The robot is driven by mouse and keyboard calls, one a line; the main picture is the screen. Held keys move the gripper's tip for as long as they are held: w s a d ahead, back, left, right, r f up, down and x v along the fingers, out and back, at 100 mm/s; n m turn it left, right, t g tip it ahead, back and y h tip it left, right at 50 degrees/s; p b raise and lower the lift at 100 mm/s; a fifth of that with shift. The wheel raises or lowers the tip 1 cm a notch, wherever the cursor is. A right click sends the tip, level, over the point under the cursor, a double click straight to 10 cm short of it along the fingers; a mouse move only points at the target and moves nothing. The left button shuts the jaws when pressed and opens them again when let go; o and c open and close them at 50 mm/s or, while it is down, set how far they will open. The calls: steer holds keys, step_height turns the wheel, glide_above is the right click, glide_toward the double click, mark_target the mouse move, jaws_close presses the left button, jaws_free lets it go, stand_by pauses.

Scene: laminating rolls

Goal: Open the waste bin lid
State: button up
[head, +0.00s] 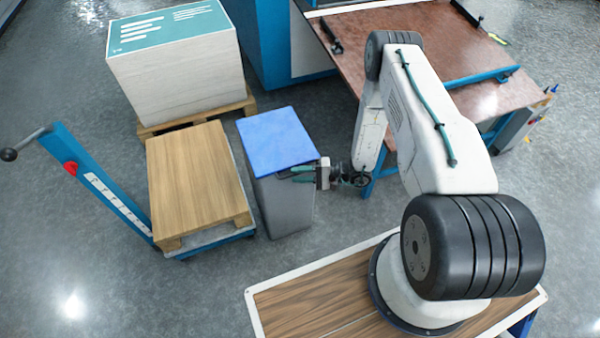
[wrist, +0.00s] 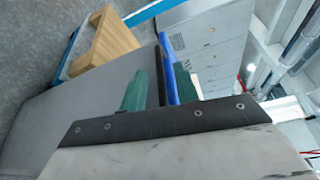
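The waste bin is a tall grey box (head: 284,205) with a flat blue lid (head: 277,138), which looks closed in the head view. My gripper (head: 293,174) is at the bin's right side, close to the lid's right edge. In the wrist view, my gripper's two green fingertips (wrist: 163,88) stand apart. The lid's blue edge (wrist: 170,75) shows as a narrow strip in the gap, nearer the right finger. The bin's grey wall (wrist: 85,100) lies beyond the left finger. Whether either finger touches the lid cannot be told.
A brown-topped table (head: 450,55) is at right. Bare floor (head: 80,230) lies at front left.

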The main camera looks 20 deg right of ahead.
steer(key=shift+x, duration=1.3)
